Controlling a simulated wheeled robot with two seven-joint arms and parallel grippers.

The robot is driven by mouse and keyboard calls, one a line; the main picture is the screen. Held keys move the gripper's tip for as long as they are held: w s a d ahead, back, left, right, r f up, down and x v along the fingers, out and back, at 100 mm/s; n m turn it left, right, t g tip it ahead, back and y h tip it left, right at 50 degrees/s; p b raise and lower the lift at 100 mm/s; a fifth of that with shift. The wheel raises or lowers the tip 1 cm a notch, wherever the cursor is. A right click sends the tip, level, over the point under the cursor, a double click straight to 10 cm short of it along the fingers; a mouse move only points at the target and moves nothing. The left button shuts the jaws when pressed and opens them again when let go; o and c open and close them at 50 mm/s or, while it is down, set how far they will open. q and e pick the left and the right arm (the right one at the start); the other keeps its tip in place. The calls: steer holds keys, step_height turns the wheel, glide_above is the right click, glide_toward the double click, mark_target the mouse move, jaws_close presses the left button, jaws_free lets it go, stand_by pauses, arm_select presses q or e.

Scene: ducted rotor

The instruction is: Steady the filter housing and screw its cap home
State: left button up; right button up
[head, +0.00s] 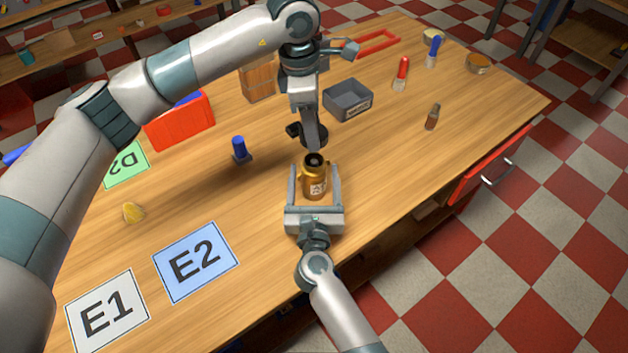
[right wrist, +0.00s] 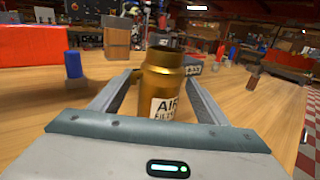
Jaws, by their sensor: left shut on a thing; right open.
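The filter housing (head: 316,187) is a gold canister with a white label, upright on the table near its front edge. It also shows in the right wrist view (right wrist: 163,84), with its label reading AIR FILTER. My right gripper (head: 314,172) is open, one finger on each side of the housing, with gaps visible beside it. My left gripper (head: 312,138) comes down from above, just behind the housing's dark top. It is shut on a dark round piece that appears to be the cap, mostly hidden by the gripper.
A grey bin (head: 348,103), a wooden crate (head: 258,82) and a red box (head: 180,122) stand further back. A blue-topped piece (head: 239,150) is to the left. Labelled mats E1 (head: 131,290) and E2 (head: 225,281) lie front left.

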steer(key=shift+w, duration=2.35)
steer(key=c, duration=1.6)
arm_select(q)
glide_above(314, 161)
steer(key=shift+a+f, duration=0.15)
steer(key=shift+f, duration=2.35)
steer(key=shift+f, duration=0.9)
steer(key=shift+f, duration=0.55)
